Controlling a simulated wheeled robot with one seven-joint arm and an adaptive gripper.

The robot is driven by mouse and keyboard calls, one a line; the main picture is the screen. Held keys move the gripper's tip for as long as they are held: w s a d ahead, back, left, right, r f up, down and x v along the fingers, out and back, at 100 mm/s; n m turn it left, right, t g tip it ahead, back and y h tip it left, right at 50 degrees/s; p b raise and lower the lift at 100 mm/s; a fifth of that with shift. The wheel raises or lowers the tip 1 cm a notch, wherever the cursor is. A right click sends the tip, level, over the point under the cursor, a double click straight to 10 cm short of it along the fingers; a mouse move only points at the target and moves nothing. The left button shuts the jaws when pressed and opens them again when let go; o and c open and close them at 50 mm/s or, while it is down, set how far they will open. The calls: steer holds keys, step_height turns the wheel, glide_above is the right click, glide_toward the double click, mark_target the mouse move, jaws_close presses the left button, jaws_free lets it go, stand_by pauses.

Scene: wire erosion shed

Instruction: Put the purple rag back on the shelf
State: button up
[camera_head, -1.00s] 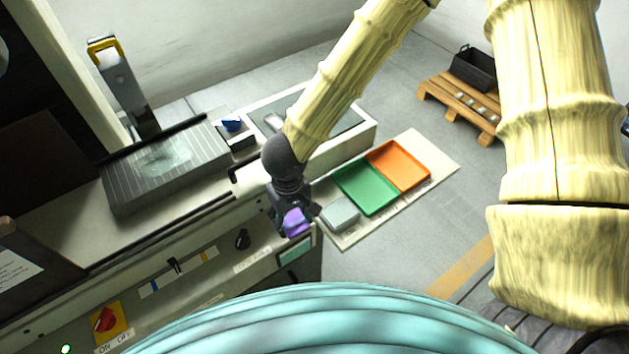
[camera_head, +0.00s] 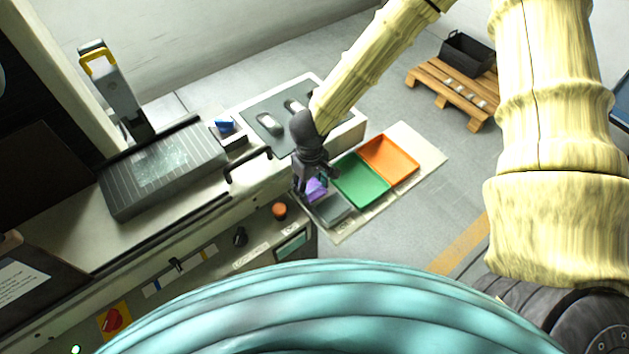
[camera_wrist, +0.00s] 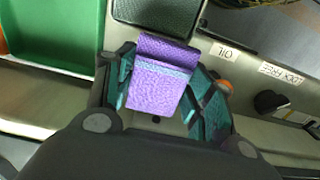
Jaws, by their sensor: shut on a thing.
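The purple rag (camera_wrist: 160,82) hangs between the two fingers of my gripper (camera_wrist: 160,105) in the wrist view, with a paler stripe across it. The fingers partly cover the rag in the head view. I cannot make out for certain which surface is the shelf.
A green tray (camera_head: 361,181) and an orange tray (camera_head: 389,159) lie on a pale mat to the right. An orange knob (camera_head: 279,211) and a black handle (camera_head: 247,162) stick out from the machine. A pallet (camera_head: 447,98) stands further back.

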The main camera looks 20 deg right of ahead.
mark_target(315, 179)
steer(key=shift+w+d+f, duration=0.1)
steer(key=shift+w+d, duration=0.5)
steer(key=shift+w, duration=0.15)
steer(key=shift+w+d+f+p, duration=0.1)
steer(key=shift+d+f+p, duration=0.05)
steer(key=shift+f+p, duration=0.3)
steer(key=shift+w+d+f+p, duration=0.15)
steer(key=shift+f+p, duration=0.15)
steer(key=shift+f, duration=1.05)
steer(key=shift+f, duration=0.1)
steer(key=o, duration=0.9)
step_height(315, 179, up, 12)
steer(key=shift+r+b, duration=0.1)
steer(key=shift+b, duration=0.45)
